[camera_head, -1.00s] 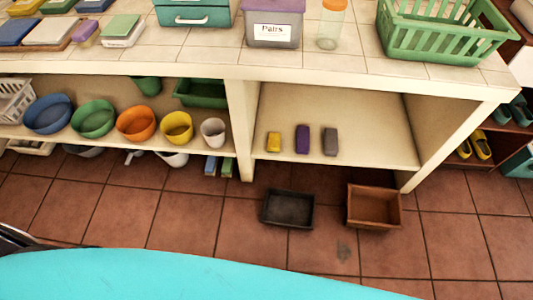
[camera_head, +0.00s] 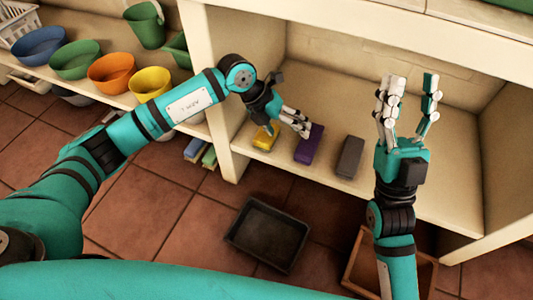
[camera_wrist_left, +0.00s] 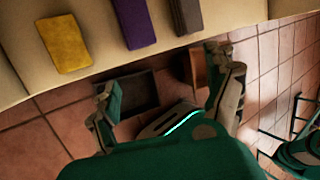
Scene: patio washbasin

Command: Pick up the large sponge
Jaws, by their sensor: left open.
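Three sponge-like blocks lie in a row on the lower shelf: a yellow one (camera_head: 265,137), a purple one (camera_head: 309,143) and a grey one (camera_head: 349,156). The yellow one looks shorter; which of the purple and grey is larger is hard to tell. My left gripper (camera_head: 296,124) is open, with its fingers over the shelf near the yellow and purple blocks. The left wrist view shows the yellow (camera_wrist_left: 63,45), purple (camera_wrist_left: 133,22) and grey (camera_wrist_left: 186,15) blocks beyond my spread, empty fingers (camera_wrist_left: 162,80). My right gripper (camera_head: 408,85) is open and empty, raised in front of the shelf's right side.
A black tray (camera_head: 268,235) and a brown box (camera_head: 360,255), partly hidden by my right arm, stand on the tiled floor. A shelf divider (camera_head: 222,80) is left of the blocks. Coloured bowls (camera_head: 112,72) fill the left bay. The shelf behind the blocks is clear.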

